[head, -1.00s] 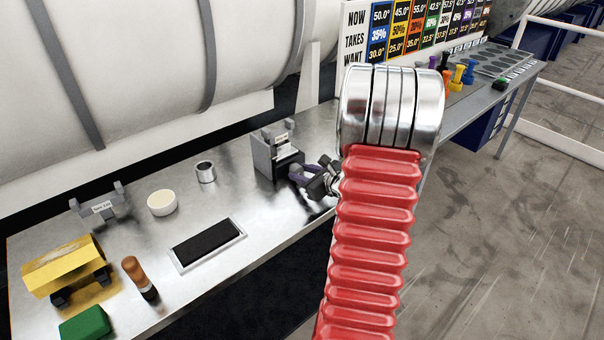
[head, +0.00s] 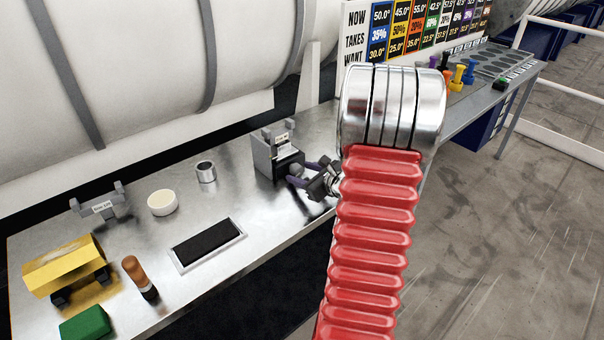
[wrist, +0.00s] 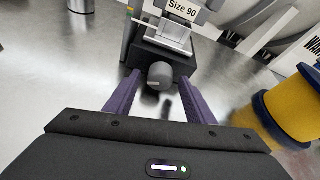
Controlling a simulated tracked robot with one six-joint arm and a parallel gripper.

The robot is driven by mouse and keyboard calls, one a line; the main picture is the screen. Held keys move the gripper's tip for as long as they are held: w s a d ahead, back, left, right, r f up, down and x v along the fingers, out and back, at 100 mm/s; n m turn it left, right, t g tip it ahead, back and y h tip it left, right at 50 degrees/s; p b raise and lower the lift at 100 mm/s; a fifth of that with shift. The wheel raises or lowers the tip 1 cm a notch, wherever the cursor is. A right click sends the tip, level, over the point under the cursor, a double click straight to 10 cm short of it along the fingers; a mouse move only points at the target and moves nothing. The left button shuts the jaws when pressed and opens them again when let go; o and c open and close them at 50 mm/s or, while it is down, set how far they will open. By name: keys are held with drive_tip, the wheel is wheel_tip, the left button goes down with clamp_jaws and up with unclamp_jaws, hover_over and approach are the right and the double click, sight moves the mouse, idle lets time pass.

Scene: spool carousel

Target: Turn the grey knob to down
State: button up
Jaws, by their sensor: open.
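The grey knob (wrist: 159,75) is on the front of a dark box (wrist: 150,55) below a "Size 90" label in the wrist view. A pale mark on the knob points left in that picture. My gripper (wrist: 155,85) is open, its two purple fingers on either side of the knob, with gaps showing between them and it. In the head view my gripper (head: 305,175) is at the front of the grey holder (head: 265,155) that carries the box. The knob is hidden there.
A yellow spool (wrist: 278,108) stands close to the right finger in the wrist view. On the bench are a metal cup (head: 206,172), a white bowl (head: 162,203), a black pad (head: 207,243), a brush-like brown tool (head: 135,270) and a green block (head: 85,323). The bench between is clear.

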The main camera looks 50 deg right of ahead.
drive_tip(key=v, duration=1.3)
drive_tip(key=shift+s+r, duration=0.1)
drive_tip(key=shift+s, duration=0.15)
drive_tip(key=w+a+r+n+g+y, duration=0.1)
drive_tip(key=w+a+n+g+y, duration=0.1)
drive_tip(key=a+n, duration=0.5)
drive_tip(key=w+a+r+n+g+y, duration=0.1)
drive_tip(key=a+r+n+y, duration=0.2)
drive_tip(key=a, duration=0.8)
drive_tip(key=w+a+n+g+y, duration=0.2)
drive_tip(key=a+n, duration=0.4)
drive_tip(key=a, duration=0.3)
drive_tip(key=s+a+r+n+g+h, duration=0.1)
drive_tip(key=s+a+r+n+h, duration=0.1)
drive_tip(key=s+a+n, duration=0.3)
drive_tip(key=s+a+r+n+g+h, duration=0.1)
drive_tip(key=s+a+n, duration=0.4)
drive_tip(key=n, duration=0.9)
drive_tip(key=shift+s+a+r+g+h, duration=0.4)
drive_tip(key=shift+a+r+h, duration=0.4)
drive_tip(key=shift+a+r, duration=0.55)
